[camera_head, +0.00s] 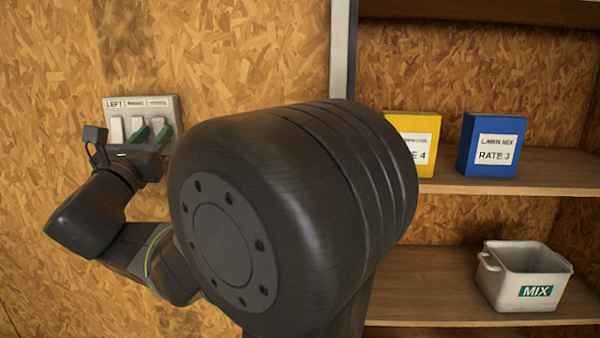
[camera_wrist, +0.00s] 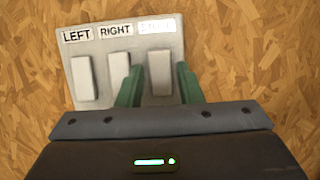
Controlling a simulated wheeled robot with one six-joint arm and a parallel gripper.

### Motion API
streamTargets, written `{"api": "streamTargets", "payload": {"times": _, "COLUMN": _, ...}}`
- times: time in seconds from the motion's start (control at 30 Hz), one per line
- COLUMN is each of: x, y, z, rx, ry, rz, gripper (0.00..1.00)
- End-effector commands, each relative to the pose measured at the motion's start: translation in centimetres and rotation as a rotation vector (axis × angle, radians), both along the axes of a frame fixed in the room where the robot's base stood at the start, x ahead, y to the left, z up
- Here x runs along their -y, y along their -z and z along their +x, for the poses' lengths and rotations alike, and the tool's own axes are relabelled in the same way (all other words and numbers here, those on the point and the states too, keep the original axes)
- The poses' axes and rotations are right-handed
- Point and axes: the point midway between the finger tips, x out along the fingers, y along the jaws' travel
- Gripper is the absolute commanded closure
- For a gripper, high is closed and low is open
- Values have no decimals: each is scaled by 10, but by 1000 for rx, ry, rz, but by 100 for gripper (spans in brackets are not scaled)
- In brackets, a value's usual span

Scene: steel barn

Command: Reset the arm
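A grey switch panel (camera_head: 172,104) is on the chipboard wall at the left, and it fills the upper middle of the wrist view (camera_wrist: 184,45). It has three white rockers under the labels LEFT, RIGHT and a third label washed out by glare. My gripper (camera_wrist: 160,84) has its two green fingers apart, one on each side of the third rocker (camera_wrist: 161,72), with small gaps showing. No held object shows between them. I cannot tell whether the fingertips touch the panel. My gripper also shows in the head view (camera_head: 152,133), close to the panel.
To the right stand wooden shelves (camera_head: 435,285). A yellow box (camera_head: 410,123), partly hidden by my arm, and a blue box (camera_head: 492,128) marked RATE 3 sit on the middle shelf. A white tub (camera_head: 520,268) marked MIX is on the shelf below.

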Motion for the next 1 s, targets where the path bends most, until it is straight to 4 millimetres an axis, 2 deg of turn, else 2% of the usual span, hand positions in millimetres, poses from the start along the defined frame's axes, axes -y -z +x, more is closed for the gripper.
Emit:
{"api": "streamTargets", "payload": {"times": 0.03, "x": 2, "y": -4, "z": 9, "rx": 1, "ry": 4, "rz": -1, "gripper": 67}}
{"api": "streamTargets", "payload": {"times": 0.1, "x": 0, "y": -9, "z": 7, "rx": -24, "ry": -1, "rz": 2, "gripper": 67}}
{"api": "streamTargets", "payload": {"times": 1.0, "x": 0, "y": -18, "z": 7, "rx": -307, "ry": 0, "rz": 22, "gripper": 67}}
